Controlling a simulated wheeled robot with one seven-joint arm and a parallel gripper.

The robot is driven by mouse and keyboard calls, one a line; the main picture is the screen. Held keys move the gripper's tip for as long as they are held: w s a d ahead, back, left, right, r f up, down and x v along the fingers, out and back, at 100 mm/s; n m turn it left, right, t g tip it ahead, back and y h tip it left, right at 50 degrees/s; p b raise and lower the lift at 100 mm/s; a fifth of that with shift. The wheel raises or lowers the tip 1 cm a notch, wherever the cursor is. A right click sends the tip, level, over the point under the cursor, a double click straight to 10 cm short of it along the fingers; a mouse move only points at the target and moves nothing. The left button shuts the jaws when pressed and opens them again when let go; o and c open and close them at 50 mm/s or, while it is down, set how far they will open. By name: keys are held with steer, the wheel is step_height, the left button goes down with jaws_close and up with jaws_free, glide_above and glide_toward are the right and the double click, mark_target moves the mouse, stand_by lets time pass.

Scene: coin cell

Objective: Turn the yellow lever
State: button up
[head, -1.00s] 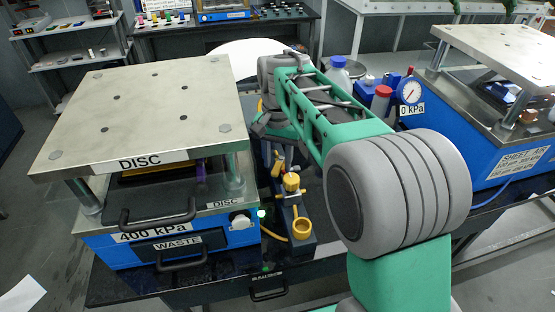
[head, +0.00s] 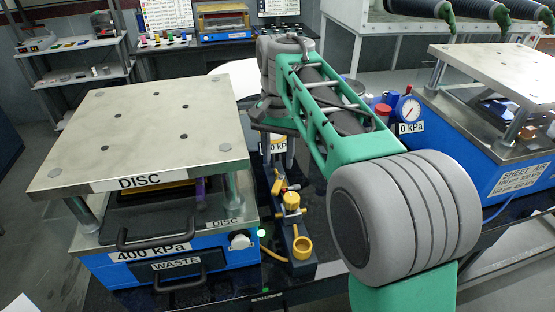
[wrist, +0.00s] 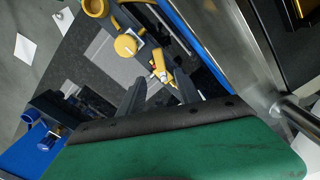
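The yellow lever (head: 277,186) is a small elongated piece on a dark fixture left of my arm in the head view. The lever is ahead of the gap and seems apart from the fingers. In the head view my gripper is largely hidden beneath the arm, above the lever.
A yellow knob (head: 291,201) and yellow ring cup (head: 302,247) stand nearer on the same fixture. The DISC press (head: 150,130) stands close on the left. The sheet press (head: 500,75) and pressure gauge (head: 407,108) are on the right.

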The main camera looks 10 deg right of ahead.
steer(key=w+d+f+b, duration=0.1)
steer(key=d+f+b, duration=0.1)
steer(key=d+f, duration=0.2)
step_height(320, 180, up, 4)
steer(key=n, duration=2.9)
glide_above(277, 185)
steer(key=shift+w, duration=0.15)
steer(key=n, duration=0.3)
steer(key=shift+n, duration=0.3)
steer(key=n, duration=0.3)
steer(key=shift+f+n, duration=0.2)
steer(key=shift+n, duration=0.1)
step_height(277, 185, down, 8)
steer(key=b, duration=0.7)
steer(key=shift+r, duration=0.25)
